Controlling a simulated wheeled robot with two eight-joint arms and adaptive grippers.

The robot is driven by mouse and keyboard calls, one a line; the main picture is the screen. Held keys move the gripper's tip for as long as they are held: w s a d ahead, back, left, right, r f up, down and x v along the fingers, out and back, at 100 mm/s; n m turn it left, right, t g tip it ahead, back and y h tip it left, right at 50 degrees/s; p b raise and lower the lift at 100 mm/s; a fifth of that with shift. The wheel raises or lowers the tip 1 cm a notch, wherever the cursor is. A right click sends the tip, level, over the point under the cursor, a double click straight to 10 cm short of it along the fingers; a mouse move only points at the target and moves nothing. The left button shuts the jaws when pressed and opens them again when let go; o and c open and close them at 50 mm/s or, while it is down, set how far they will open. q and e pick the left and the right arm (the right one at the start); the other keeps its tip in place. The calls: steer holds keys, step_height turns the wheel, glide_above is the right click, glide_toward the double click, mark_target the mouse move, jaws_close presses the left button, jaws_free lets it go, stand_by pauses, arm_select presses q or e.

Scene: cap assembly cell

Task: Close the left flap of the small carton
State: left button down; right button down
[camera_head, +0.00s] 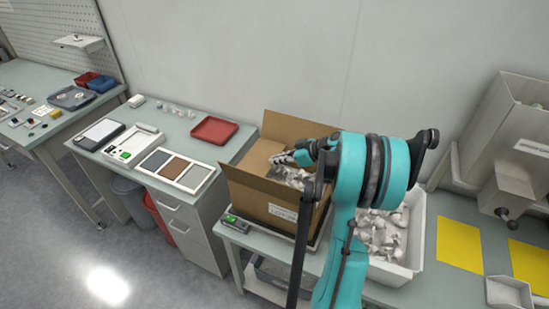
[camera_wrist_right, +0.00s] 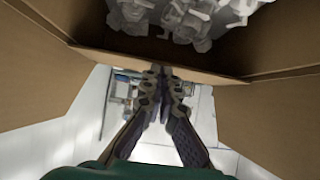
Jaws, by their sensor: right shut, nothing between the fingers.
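The small brown carton (camera_head: 268,207) stands open on the bench in the head view, with whitish parts (camera_head: 292,178) inside. Its back flap (camera_head: 290,128) stands up, and a front flap (camera_head: 258,188) leans outward. My right gripper (camera_head: 280,158) is over the carton's opening, shut and empty. In the right wrist view its fingertips (camera_wrist_right: 160,76) are together in front of a carton edge (camera_wrist_right: 150,64), with cardboard panels on both sides; I cannot tell whether they touch it. My left gripper is not in view.
A white bin (camera_head: 412,262) of whitish parts stands right of the carton, partly behind my right arm. A small green-and-grey device (camera_head: 237,222) lies at the carton's left front. A red tray (camera_head: 214,130) and a sample tray (camera_head: 175,171) are on the left bench.

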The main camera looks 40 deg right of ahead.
steer(key=shift+s+f, duration=0.1)
steer(key=shift+f, duration=0.45)
steer(key=shift+a+b, duration=0.1)
steer(key=shift+b, duration=0.25)
steer(key=shift+w+a+f, duration=0.15)
steer(key=shift+w+a, duration=0.1)
steer(key=shift+w, duration=0.2)
steer(key=shift+r, duration=0.45)
step_height(320, 180, up, 10)
steer(key=shift+d+f, duration=0.15)
steer(key=shift+f, duration=0.1)
steer(key=shift+s, duration=0.1)
